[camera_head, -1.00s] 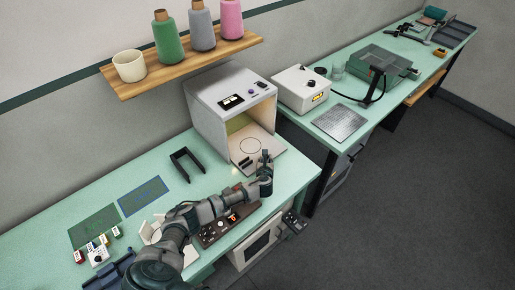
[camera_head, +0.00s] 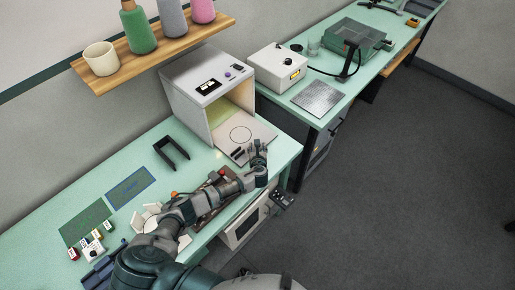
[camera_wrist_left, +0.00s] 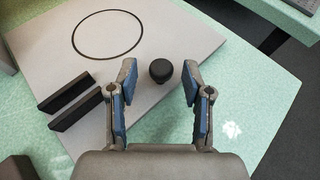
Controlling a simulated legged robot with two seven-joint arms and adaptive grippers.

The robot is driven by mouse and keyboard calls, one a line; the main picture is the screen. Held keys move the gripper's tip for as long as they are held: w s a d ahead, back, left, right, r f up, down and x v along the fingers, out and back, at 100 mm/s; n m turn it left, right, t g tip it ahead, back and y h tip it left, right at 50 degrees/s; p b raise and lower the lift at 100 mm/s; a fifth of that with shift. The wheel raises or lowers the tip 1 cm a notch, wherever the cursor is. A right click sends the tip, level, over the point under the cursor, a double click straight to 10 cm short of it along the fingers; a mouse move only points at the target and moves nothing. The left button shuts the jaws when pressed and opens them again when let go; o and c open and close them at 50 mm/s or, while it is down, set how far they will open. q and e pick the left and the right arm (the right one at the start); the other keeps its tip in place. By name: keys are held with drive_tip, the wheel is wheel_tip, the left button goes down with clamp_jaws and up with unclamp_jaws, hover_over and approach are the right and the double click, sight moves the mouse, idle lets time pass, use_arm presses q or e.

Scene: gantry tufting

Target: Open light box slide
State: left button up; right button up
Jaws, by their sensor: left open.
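The light box (camera_head: 193,82) is a white box with an open, lit front on the green bench. A flat light-grey slide plate (camera_head: 262,130) with a black ring drawn on it sticks out from the box's front. The plate also fills the upper left of the left wrist view (camera_wrist_left: 181,33). A round black knob (camera_wrist_left: 160,70) stands near its edge. My left gripper (camera_head: 259,150) is at the plate's front corner. In the left wrist view its open fingers (camera_wrist_left: 159,75) lie on either side of the knob, with gaps on both sides. My right gripper is not in view.
Two black bars (camera_wrist_left: 70,103) stand on the plate left of the fingers. A black U-shaped bracket (camera_head: 172,153) lies on the bench left of the box. A white control box (camera_head: 277,72) stands on the farther bench. Dark open floor lies to the right.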

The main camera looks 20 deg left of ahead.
use_arm(q)
drive_tip(key=v, duration=1.1)
drive_tip(key=shift+s+d+r, duration=0.1)
drive_tip(key=shift+s+d, duration=0.1)
drive_tip(key=shift+s, duration=0.15)
